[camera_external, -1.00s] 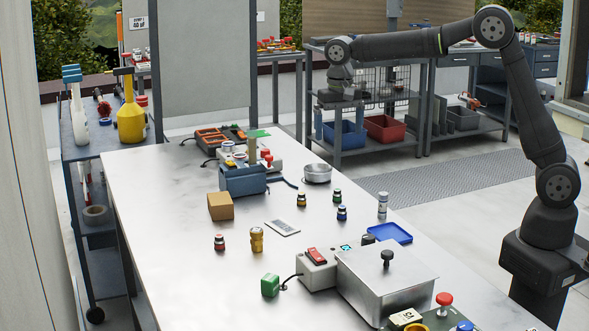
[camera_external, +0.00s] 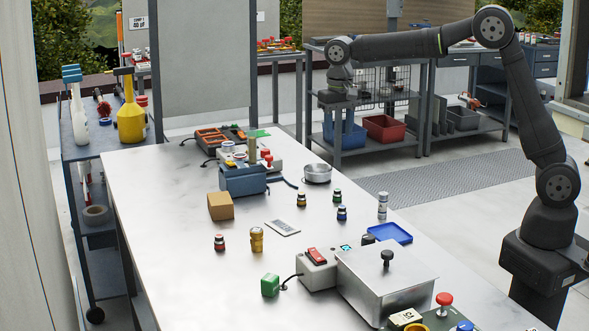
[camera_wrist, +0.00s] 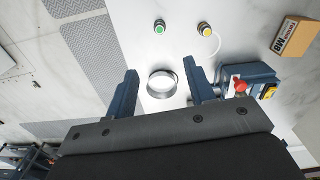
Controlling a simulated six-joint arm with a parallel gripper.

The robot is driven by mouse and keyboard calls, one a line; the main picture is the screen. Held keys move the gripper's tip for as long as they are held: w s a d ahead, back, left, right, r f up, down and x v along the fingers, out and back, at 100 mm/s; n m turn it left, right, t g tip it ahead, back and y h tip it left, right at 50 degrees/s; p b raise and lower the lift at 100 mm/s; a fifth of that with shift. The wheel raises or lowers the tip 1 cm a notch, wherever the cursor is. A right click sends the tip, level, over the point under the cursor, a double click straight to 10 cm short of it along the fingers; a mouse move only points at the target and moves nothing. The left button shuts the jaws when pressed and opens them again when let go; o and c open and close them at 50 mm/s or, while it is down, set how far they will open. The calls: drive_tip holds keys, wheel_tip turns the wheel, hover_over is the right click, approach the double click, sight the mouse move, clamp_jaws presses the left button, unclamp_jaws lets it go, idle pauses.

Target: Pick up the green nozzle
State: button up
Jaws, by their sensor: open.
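The green nozzle (camera_external: 336,196) is a small dark piece with a green band, standing upright on the metal table right of its middle. In the wrist view the green nozzle (camera_wrist: 159,28) is seen from above near the top edge, beyond my fingertips and clear of them. My gripper (camera_wrist: 160,76) is open and empty, its two dark blue fingers spread apart.
Yellow-banded (camera_external: 301,199), blue-banded (camera_external: 342,213) and red-banded (camera_external: 219,242) nozzles stand nearby. A round metal dish (camera_wrist: 162,93) shows between my fingers in the wrist view. A blue clamp-like device (camera_external: 243,181), cardboard box (camera_external: 221,207) and blue tray (camera_external: 391,233) surround the area.

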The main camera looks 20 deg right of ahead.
drive_tip(key=n, duration=1.1)
hover_over(337, 190)
drive_tip(key=f, duration=1.3)
drive_tip(key=shift+w, duration=0.2)
drive_tip(key=shift+d+f, duration=0.15)
drive_tip(key=shift+f, duration=2.55)
clamp_jaws()
